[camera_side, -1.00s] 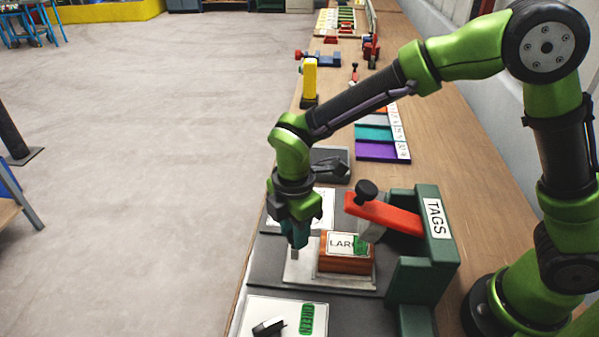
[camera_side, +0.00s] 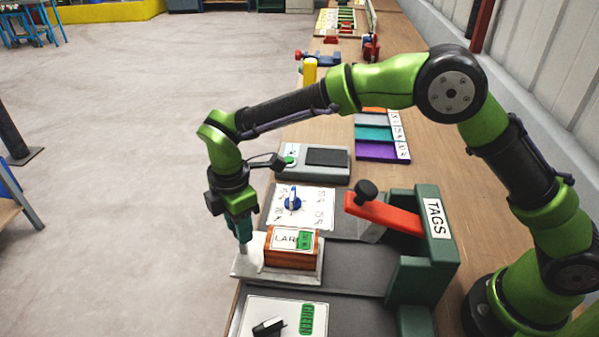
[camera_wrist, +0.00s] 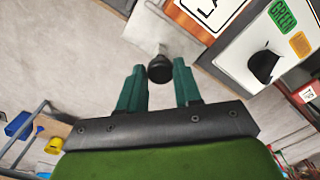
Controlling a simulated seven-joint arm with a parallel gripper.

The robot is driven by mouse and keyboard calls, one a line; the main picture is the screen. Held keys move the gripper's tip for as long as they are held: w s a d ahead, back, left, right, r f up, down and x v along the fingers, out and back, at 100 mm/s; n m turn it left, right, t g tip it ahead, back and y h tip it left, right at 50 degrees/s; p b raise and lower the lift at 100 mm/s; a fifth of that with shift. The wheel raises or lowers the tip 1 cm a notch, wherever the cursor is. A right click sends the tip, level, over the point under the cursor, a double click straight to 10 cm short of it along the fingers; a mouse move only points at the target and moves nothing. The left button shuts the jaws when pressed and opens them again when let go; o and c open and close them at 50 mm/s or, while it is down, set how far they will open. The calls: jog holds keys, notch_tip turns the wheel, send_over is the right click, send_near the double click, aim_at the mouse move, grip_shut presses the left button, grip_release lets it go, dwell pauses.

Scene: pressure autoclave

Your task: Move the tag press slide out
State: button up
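The tag press (camera_side: 425,235) is a dark green frame marked TAGS with a red lever (camera_side: 390,213) and black knob. Its pale slide (camera_side: 310,277) stands out to the left of the frame, carrying a brown block (camera_side: 290,257) with a white and green tag on top. My gripper (camera_side: 245,245) is at the slide's left end, pointing down. The block's corner (camera_wrist: 190,20) shows at the top.
A panel with a blue dial (camera_side: 293,203) and a grey device (camera_side: 325,160) lie behind the slide. A white panel with a black switch and green label (camera_side: 307,318) is in front. The slide's left end reaches the bench edge; open floor lies beyond.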

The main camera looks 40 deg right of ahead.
jog(key=o, duration=0.4)
jog(key=shift+w+a, duration=0.1)
jog(key=shift+o, duration=0.2)
notch_tip(320, 180, up, 17)
dwell(0.4)
jog(key=s+d+m+t+y, duration=0.1)
jog(key=s+d+m+t, duration=0.2)
jog(key=s+d+m, duration=0.7)
jog(key=s+d+m+t+y, duration=0.1)
jog(key=s+d+m+t, duration=0.3)
jog(key=s+d+m, duration=0.5)
jog(key=d+m, duration=0.3)
jog(key=d, duration=0.3)
jog(key=shift+s+d+f, duration=0.2)
jog(key=shift+s+d, duration=0.2)
